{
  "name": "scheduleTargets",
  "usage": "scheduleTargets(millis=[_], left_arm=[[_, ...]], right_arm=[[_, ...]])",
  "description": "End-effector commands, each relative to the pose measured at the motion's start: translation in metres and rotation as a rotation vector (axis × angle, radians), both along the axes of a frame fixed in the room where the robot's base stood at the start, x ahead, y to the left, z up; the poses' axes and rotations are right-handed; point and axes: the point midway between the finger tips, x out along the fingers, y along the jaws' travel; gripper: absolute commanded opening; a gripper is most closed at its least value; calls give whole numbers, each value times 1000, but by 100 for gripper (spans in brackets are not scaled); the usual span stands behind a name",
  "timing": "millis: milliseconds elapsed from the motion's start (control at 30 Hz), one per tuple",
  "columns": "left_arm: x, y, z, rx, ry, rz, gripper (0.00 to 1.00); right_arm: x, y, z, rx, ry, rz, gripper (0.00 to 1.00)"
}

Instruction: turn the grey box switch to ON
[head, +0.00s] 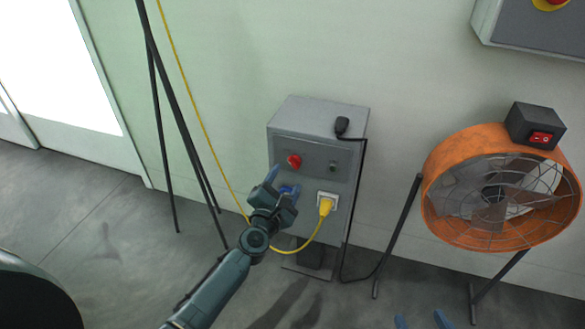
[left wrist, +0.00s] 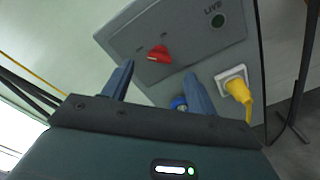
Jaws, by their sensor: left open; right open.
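The grey box (head: 318,120) stands on a post against the wall. Its red rotary switch (head: 294,160) is on the upper left of the front panel and also shows in the left wrist view (left wrist: 158,54). I cannot read the marks around the knob. A dark green lamp labelled LIVE (left wrist: 217,20) sits to its right and looks unlit. My left gripper (head: 284,180) is open and empty, just below the switch and apart from it. In the left wrist view the knob lies between and beyond the blue fingertips. My right gripper (head: 421,320) is open, with only its fingertips showing at the bottom edge.
A yellow plug (head: 325,206) with its cable sits in a socket right of my left gripper. An orange fan (head: 440,200) stands right; black tripod legs (head: 165,110) stand left.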

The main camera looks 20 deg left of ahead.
Motion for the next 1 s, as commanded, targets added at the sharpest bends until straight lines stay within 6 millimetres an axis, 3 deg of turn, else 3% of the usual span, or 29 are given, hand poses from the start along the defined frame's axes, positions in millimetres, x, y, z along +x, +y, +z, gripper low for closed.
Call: scheduleTargets(millis=[200,400,767,1000], left_arm=[[42,-2,-1,2,-1,0,58],[61,-3,-1,2,0,0,58],[65,-3,0,2,1,-1,57],[65,-3,0,2,0,0,38]], right_arm=[[3,4,-14,-23,2,19,51],[3,7,-21,-40,5,33,51],[4,8,-22,-46,9,36,51],[5,8,-20,-48,2,39,51]])
